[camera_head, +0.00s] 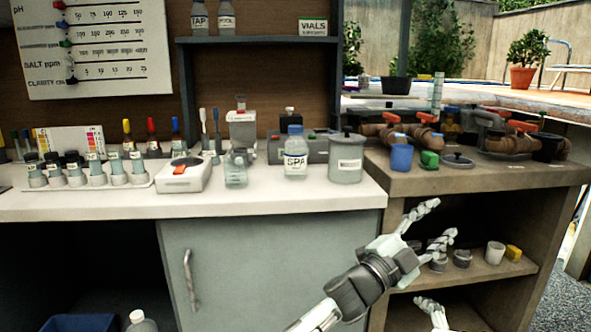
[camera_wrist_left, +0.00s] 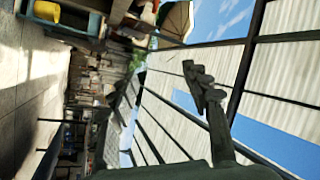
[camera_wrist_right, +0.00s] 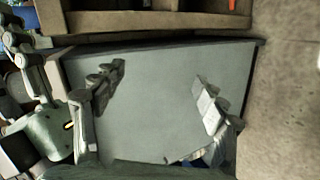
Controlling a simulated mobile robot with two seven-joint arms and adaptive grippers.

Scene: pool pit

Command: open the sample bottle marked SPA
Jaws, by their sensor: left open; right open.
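The sample bottle marked SPA (camera_head: 296,164) stands upright on the white counter in the head view, its blue cap (camera_head: 295,130) on. My left gripper (camera_head: 439,221) is open and empty, below and right of the bottle, in front of the brown shelf unit. In the left wrist view one of its fingers shows against the roof; the bottle does not show there. My right gripper (camera_wrist_right: 158,86) is open and empty in the right wrist view, facing a grey panel. In the head view only part of it shows at the bottom edge.
A grey lidded pot (camera_head: 346,160) stands close to the bottle's right, a small glass flask (camera_head: 236,168) to its left. A dark grey device (camera_head: 320,147) is behind. Bottles marked TAP (camera_head: 200,18) and POOL stand on the upper shelf. The counter front before the bottle is clear.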

